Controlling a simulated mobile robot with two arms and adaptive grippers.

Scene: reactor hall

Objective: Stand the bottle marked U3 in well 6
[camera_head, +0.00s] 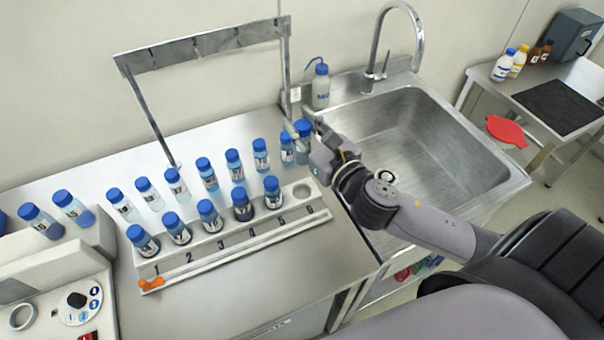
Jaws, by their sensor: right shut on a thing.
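A rack (235,240) with wells numbered 1 to 6 stands on the steel counter. Wells 1 to 5 each hold an upright blue-capped bottle. Well 6 (302,191), at the right end, is empty. My right gripper (306,134) is at the right end of the back row of bottles, behind well 6, shut on a blue-capped bottle (304,128). The held bottle looks about upright; its marking is hidden or too small to read, so I cannot tell whether it is U3. My left gripper is not in view.
More blue-capped bottles (207,174) stand in a row behind the rack, one (287,149) close to my right gripper. A metal frame (205,45) with numbers rises behind. A wash bottle (321,86) and the sink (405,135) are at right. The counter front is mostly clear.

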